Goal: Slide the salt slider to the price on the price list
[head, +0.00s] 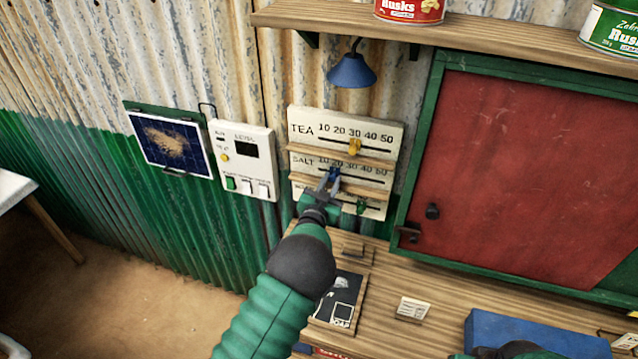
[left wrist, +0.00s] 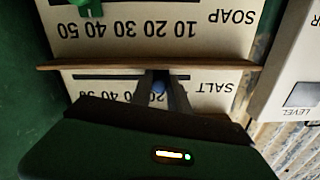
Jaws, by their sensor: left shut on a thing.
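The white price board (head: 297,123) hangs on the wall with TEA, SALT and third-row scales from 10 to 50; the wrist view shows it upside down, its other row reading SOAP (left wrist: 236,17). My left gripper (head: 329,183) is at the SALT row, shut on the blue salt slider (head: 335,172), near the 20. The slider shows blue between the fingers in the wrist view (left wrist: 158,86). The gripper hides part of the SALT scale. A small white card (head: 413,308) stands on the counter; its writing is too small to read.
The yellow tea slider (head: 354,147) and green lower slider (head: 361,207) are close above and below. Wooden ledges separate the rows. A white switch panel (head: 262,183) is left of the board, a blue lamp (head: 351,71) above, a red-panelled green frame (head: 530,160) right.

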